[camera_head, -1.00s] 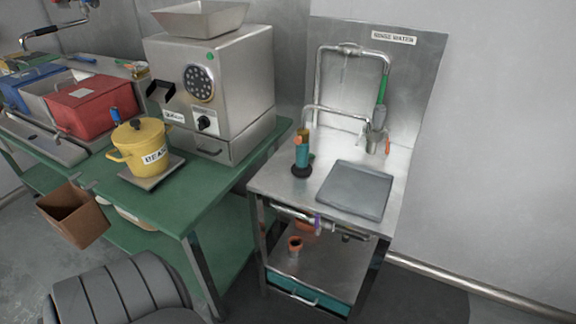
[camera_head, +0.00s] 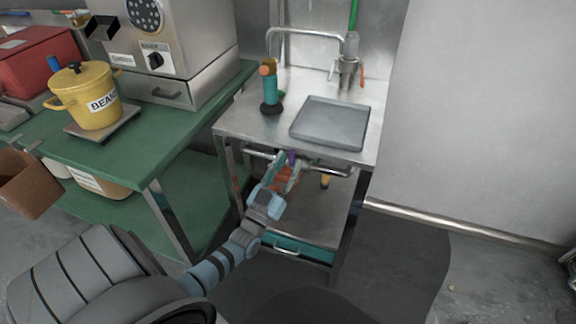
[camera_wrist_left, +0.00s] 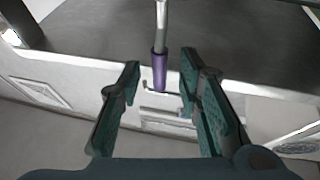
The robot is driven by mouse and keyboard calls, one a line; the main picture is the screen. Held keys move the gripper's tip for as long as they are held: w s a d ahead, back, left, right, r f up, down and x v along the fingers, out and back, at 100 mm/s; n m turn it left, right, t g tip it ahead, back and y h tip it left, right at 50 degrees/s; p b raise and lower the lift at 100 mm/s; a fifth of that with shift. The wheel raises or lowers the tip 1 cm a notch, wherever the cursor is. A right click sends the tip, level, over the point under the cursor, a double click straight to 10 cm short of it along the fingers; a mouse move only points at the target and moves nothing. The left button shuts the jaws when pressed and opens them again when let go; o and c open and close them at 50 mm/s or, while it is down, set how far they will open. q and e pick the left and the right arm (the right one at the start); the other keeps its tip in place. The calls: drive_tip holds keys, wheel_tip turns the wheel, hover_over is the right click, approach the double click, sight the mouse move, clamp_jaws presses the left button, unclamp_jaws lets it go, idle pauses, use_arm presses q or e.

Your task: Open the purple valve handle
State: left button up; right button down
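The purple valve handle (camera_head: 291,158) is a small lever under the front edge of the steel sink table (camera_head: 255,125). In the left wrist view the handle (camera_wrist_left: 159,72) hangs as a purple sleeve on a metal rod. My left gripper (camera_head: 284,170) is just in front of the handle, below the table top. In the left wrist view its two teal fingers (camera_wrist_left: 160,80) are open, and the handle shows in the gap between their tips. Neither finger appears to touch it. My right gripper is in neither view.
A horizontal pipe (camera_head: 258,154) runs under the table front beside the handle. A lower shelf (camera_head: 300,225) with a teal drawer (camera_head: 290,247) lies below. A grey tray (camera_head: 332,122) and a teal-and-orange tool (camera_head: 270,90) are on top. A green table (camera_head: 150,150) stands left.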

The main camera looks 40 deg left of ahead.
use_arm(q)
drive_tip(key=shift+w+r, duration=0.1)
drive_tip(key=shift+w, duration=0.05)
clamp_jaws()
